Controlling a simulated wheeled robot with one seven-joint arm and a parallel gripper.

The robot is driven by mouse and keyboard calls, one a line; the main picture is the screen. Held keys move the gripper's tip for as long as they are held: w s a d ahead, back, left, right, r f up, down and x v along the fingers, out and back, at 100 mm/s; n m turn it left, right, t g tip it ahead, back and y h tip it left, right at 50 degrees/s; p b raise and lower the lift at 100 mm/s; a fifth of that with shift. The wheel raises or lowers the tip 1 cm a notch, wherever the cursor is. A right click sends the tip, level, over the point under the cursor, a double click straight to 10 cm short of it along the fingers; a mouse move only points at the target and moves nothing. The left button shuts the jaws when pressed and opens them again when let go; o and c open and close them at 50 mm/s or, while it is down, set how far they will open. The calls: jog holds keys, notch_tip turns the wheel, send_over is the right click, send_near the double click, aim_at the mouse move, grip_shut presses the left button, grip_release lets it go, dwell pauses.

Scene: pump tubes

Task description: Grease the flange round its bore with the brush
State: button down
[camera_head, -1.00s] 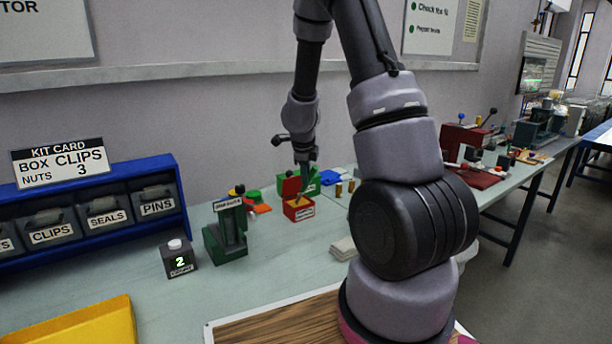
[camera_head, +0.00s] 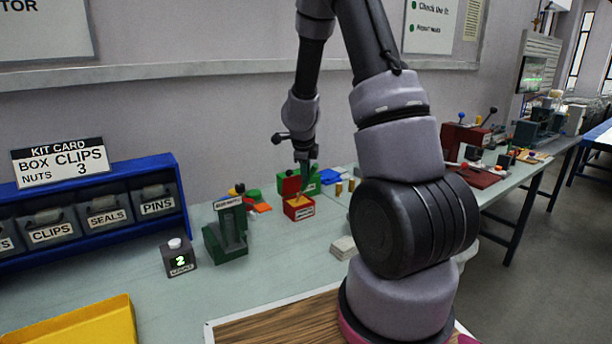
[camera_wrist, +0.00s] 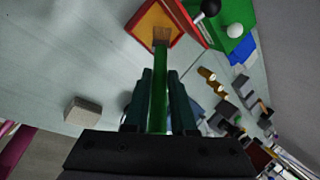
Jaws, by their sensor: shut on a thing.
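My gripper (camera_wrist: 160,84) is shut on the green handle of a brush (camera_wrist: 160,66). The brush's brown bristles point away from the jaws. They lie over the yellow-orange inside of an open red box (camera_wrist: 174,41) in the wrist view; I cannot tell whether they touch it. In the head view, my gripper (camera_head: 305,158) is above this small red box (camera_head: 299,212), whose red lid stands up at the back. I cannot make out the flange or its bore for certain in either view.
A green stand (camera_head: 228,237) and a dark counter box (camera_head: 179,259) are left of the red box. A green box (camera_head: 312,182) and brass pieces (camera_head: 338,188) are close behind and right. A yellow tray (camera_head: 85,325) is at the front left.

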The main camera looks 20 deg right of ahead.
jog(key=shift+r, duration=3.35)
jog(key=shift+f, duration=3.55)
jog(key=shift+r, duration=0.1)
